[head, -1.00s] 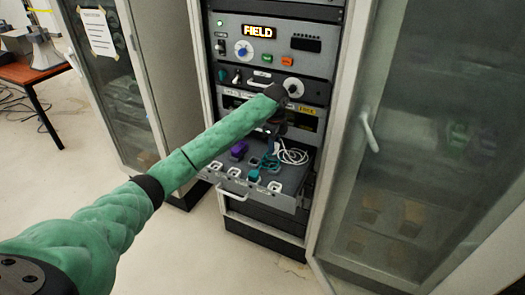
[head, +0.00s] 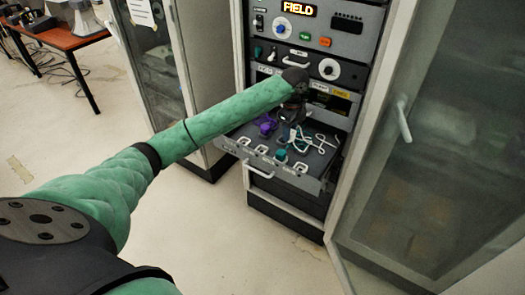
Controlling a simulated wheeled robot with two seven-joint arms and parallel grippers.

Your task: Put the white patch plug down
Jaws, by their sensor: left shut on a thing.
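My left gripper (head: 289,116) is dark and points down over the pulled-out grey drawer (head: 318,182) of the rack. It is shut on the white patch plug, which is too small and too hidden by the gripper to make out. The plug's white cord (head: 318,144) shows in the drawer just right of the gripper. A purple plug (head: 266,125) lies to the gripper's left. A teal plug (head: 281,155) stands at the front row of white-rimmed sockets (head: 262,150). My right gripper is not in view.
The rack panel above has a lit FIELD display (head: 299,8) and knobs. An open glass door (head: 430,140) stands close on the right. A closed cabinet (head: 150,70) is at the left, and a table (head: 60,38) stands farther back. The floor in front is clear.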

